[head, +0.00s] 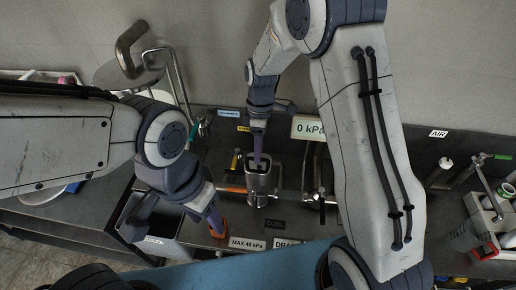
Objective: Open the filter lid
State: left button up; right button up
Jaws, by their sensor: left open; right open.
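A silver metal cylinder (261,190), which looks like the filter housing, stands in the middle of the head view. A loop-shaped metal part (251,166) shows on its top, probably the lid's handle; the lid looks closed. My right gripper (257,158) points down at this loop from above, jaws open. Its fingertips overlap the loop in the picture; I cannot tell whether they touch it. My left gripper (215,222) is open, left of the cylinder and lower in the picture, near a small orange part (218,231). My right gripper hides part of the cylinder's top.
A 0 kPa display (309,128) is on the wall behind. Pipes and a valve handle (320,198) stand close right of the cylinder. Labels include a MAX 40 kPa sign (247,243). A clamp-like fixture (488,205) is at the far right. A bent metal handle (131,45) rises at upper left.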

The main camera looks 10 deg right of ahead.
jog(key=shift+s+f, duration=0.1)
jog(key=shift+f, duration=0.4)
jog(key=shift+c, duration=0.3)
grip_shut()
dwell(0.9)
